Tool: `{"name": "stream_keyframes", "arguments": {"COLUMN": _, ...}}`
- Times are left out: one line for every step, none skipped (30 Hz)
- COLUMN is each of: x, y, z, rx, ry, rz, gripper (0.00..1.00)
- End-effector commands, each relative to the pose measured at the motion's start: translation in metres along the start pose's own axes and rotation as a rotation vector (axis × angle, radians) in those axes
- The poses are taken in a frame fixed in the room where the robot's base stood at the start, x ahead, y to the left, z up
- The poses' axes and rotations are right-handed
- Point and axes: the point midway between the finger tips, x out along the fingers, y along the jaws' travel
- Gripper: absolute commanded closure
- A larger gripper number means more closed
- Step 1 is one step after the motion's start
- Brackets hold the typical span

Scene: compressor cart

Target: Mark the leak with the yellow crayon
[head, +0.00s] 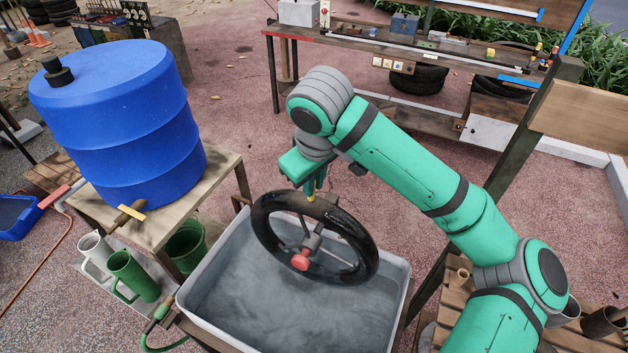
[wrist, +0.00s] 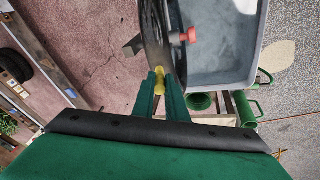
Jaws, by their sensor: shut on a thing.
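My gripper (head: 313,187) is at the top of the black tyre (head: 262,236), its fingers pointing down. In the wrist view my gripper (wrist: 164,92) is shut on the yellow crayon (wrist: 159,80), which sticks out between the green fingertips. The crayon (head: 311,198) also shows as a small yellow spot in the head view. Its tip is at or very near the tyre's upper edge; I cannot tell whether they touch. The tyre (wrist: 153,35) stands upright on a holder with a red knob (head: 300,261). I cannot make out the leak or any mark.
A grey tub of water (head: 395,318) lies under the tyre. A blue barrel (head: 120,120) stands on a wooden stand at left, with a green jug (head: 134,276) and a green bucket (head: 186,246) below. A workbench (head: 350,40) with small items is behind.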

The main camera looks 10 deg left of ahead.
Motion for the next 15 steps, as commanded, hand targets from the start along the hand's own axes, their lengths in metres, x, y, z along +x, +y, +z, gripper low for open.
{"name": "stream_keyframes", "arguments": {"x": 0.0006, "y": -0.0025, "z": 0.0005, "rx": -0.002, "ry": -0.002, "rz": -0.004, "gripper": 1.0}}
{"name": "stream_keyframes", "arguments": {"x": 0.0003, "y": -0.0029, "z": 0.0006, "rx": -0.002, "ry": -0.002, "rz": -0.004, "gripper": 1.0}}
{"name": "stream_keyframes", "arguments": {"x": 0.0001, "y": -0.0033, "z": 0.0008, "rx": -0.002, "ry": -0.002, "rz": -0.004, "gripper": 1.0}}
{"name": "stream_keyframes", "arguments": {"x": -0.0001, "y": -0.0034, "z": 0.0009, "rx": -0.002, "ry": -0.002, "rz": -0.003, "gripper": 1.0}}
{"name": "stream_keyframes", "arguments": {"x": -0.0002, "y": -0.0036, "z": 0.001, "rx": -0.002, "ry": -0.002, "rz": -0.003, "gripper": 1.0}}
{"name": "stream_keyframes", "arguments": {"x": -0.0004, "y": -0.0038, "z": 0.0012, "rx": -0.002, "ry": -0.002, "rz": -0.003, "gripper": 1.0}}
{"name": "stream_keyframes", "arguments": {"x": -0.0006, "y": -0.0041, "z": 0.0013, "rx": -0.002, "ry": -0.002, "rz": -0.003, "gripper": 1.0}}
{"name": "stream_keyframes", "arguments": {"x": -0.0008, "y": -0.0044, "z": 0.0014, "rx": -0.002, "ry": -0.002, "rz": -0.003, "gripper": 1.0}}
{"name": "stream_keyframes", "arguments": {"x": -0.0011, "y": -0.005, "z": 0.0016, "rx": -0.002, "ry": -0.002, "rz": -0.002, "gripper": 1.0}}
{"name": "stream_keyframes", "arguments": {"x": -0.0014, "y": -0.0055, "z": 0.0017, "rx": -0.002, "ry": -0.002, "rz": -0.002, "gripper": 1.0}}
{"name": "stream_keyframes", "arguments": {"x": -0.0017, "y": -0.006, "z": 0.0019, "rx": -0.003, "ry": -0.002, "rz": -0.002, "gripper": 1.0}}
{"name": "stream_keyframes", "arguments": {"x": -0.0021, "y": -0.0066, "z": 0.002, "rx": -0.003, "ry": -0.002, "rz": -0.002, "gripper": 1.0}}
{"name": "stream_keyframes", "arguments": {"x": -0.0023, "y": -0.007, "z": 0.0021, "rx": -0.003, "ry": -0.001, "rz": -0.002, "gripper": 1.0}}
{"name": "stream_keyframes", "arguments": {"x": -0.0026, "y": -0.0072, "z": 0.0022, "rx": -0.002, "ry": -0.001, "rz": -0.002, "gripper": 1.0}}
{"name": "stream_keyframes", "arguments": {"x": -0.0027, "y": -0.0073, "z": 0.0023, "rx": -0.002, "ry": -0.001, "rz": -0.002, "gripper": 1.0}}
